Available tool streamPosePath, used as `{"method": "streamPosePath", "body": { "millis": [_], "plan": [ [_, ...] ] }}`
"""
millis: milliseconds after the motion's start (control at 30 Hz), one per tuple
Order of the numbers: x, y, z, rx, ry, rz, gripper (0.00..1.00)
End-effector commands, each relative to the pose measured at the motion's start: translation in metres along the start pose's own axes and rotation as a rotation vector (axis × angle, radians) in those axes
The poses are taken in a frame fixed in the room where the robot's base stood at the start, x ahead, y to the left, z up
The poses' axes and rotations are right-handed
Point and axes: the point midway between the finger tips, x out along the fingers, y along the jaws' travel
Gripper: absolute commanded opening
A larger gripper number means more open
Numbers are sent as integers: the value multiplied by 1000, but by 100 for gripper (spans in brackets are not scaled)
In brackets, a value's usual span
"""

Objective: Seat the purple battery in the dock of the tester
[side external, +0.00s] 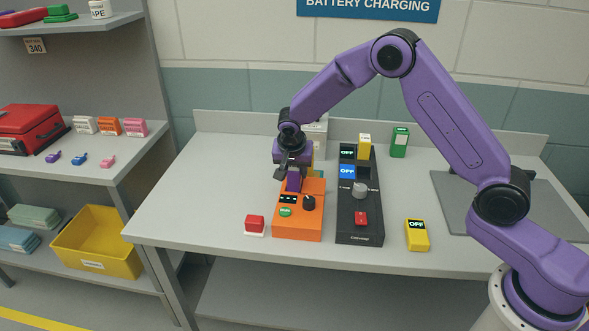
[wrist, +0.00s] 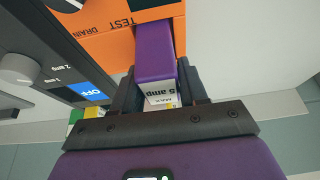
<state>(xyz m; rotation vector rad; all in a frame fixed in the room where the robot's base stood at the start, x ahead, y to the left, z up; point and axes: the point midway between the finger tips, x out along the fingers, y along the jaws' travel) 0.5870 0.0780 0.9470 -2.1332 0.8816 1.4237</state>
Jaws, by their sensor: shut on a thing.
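The purple battery (side external: 294,182) is upright over the back part of the orange tester (side external: 297,226), which has a dark display, a green button and a black knob. My gripper (side external: 291,170) is shut on the battery from above. In the wrist view, the purple battery (wrist: 155,50) sits between the two dark fingers of my gripper (wrist: 158,82), with a white "5 amp" label facing the camera. Its far end meets an opening in the orange tester (wrist: 110,40), marked "TEST" and "DRAIN". The dock's inside is hidden, so I cannot tell how deep the battery is.
A black charger (side external: 360,215) with a grey knob and red switch stands close right of the tester, a yellow block (side external: 364,147) upright at its back. A red button (side external: 254,224) is left, a yellow "OFF" block (side external: 417,235) right, a green block (side external: 399,142) behind. The table's left is clear.

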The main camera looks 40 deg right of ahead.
Motion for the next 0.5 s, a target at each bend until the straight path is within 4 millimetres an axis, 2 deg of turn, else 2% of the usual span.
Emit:
{"method": "streamPosePath", "body": {
  "millis": [467, 500],
  "plan": [
    [3, 0, 1, 1, 1, -1, 0],
    [3, 0, 1, 1, 1, -1, 52]
  ]
}}
